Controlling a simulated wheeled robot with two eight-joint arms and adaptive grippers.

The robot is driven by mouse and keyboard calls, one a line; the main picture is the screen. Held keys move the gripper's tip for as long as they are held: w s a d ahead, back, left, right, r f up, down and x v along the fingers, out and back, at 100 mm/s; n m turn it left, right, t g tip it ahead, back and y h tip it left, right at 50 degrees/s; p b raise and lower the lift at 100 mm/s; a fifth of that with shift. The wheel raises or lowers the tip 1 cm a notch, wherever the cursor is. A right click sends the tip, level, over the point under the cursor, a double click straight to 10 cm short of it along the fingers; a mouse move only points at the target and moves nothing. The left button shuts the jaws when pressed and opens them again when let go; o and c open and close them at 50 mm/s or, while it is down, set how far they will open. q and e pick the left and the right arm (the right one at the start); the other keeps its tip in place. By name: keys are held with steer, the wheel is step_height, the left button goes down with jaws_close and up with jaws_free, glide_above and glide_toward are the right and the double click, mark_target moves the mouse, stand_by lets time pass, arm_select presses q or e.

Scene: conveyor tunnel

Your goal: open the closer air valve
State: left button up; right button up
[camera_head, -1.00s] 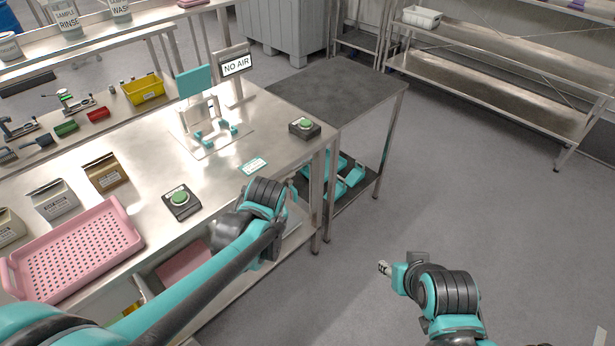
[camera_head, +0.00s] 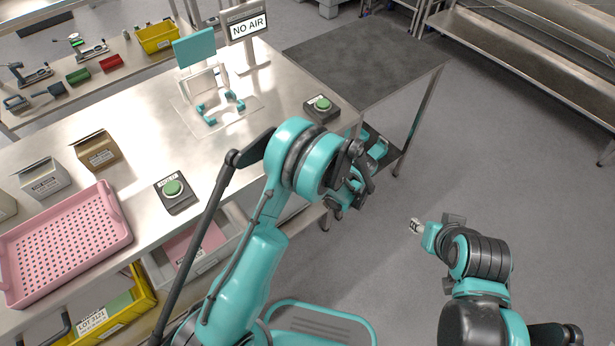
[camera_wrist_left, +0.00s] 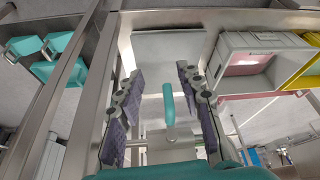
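The valve's teal lever handle (camera_wrist_left: 168,103) shows in the left wrist view, on a grey metal body (camera_wrist_left: 172,146) under the bench. The handle lies between the two spread fingers of my left gripper (camera_wrist_left: 160,92). The gripper is open, and I cannot tell how deep the handle sits between the fingers. In the head view my left gripper (camera_head: 352,188) is beside the bench's front edge, partly behind my own arm, and the valve is hidden. A second air valve is not clearly visible. My right gripper (camera_head: 416,227) is over open floor; its fingers are too small to read.
The steel bench (camera_head: 120,225) bears a NO AIR sign (camera_head: 249,25), green buttons (camera_head: 174,188) and a pink tray (camera_head: 118,228). Bench legs and rails (camera_wrist_left: 88,110) stand close to my left gripper. A grey bin (camera_wrist_left: 252,62) is on its right. Floor on the right is clear.

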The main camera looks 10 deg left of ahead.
arm_select(q)
steer(key=w+a, duration=0.1)
steer(key=a, duration=0.1)
steer(key=w+a+b, duration=0.1)
steer(key=a, duration=0.2)
steer(key=w+a+b, duration=0.1)
steer(key=w+a, duration=0.1)
steer(key=a, duration=0.1)
steer(key=shift+w+a+f, duration=0.1)
steer(key=shift+a, duration=0.1)
steer(key=shift+w+a+f+b, duration=0.15)
steer(key=shift+f+b, duration=0.2)
steer(key=shift+f, duration=0.3)
steer(key=shift+w+a+f, duration=0.1)
steer(key=shift+a+f, duration=0.15)
steer(key=shift+f, duration=0.4)
jaws_close()
